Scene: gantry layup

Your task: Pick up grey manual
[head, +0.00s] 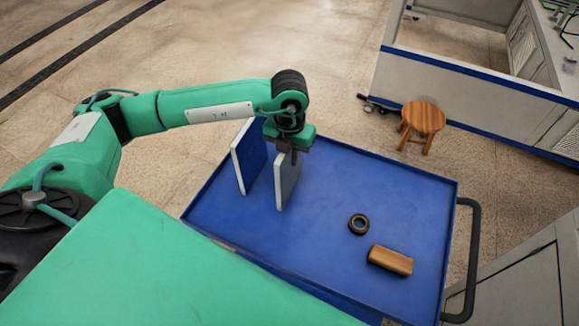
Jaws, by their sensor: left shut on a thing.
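The grey manual (288,181) stands upright on the blue cart top (330,215), with its pale edge facing me. My left gripper (292,156) is over its top edge, pointing down, and is shut on it. The far part of the manual and the fingertips are partly hidden. I cannot tell whether its lower edge touches the cart. My right gripper is not in view.
A blue manual (250,160) with a white edge stands upright just left of the grey one, with a narrow gap. A dark ring (358,224) and a wooden block (390,261) lie at the right. A cart handle (472,265) and wooden stool (423,118) are beyond.

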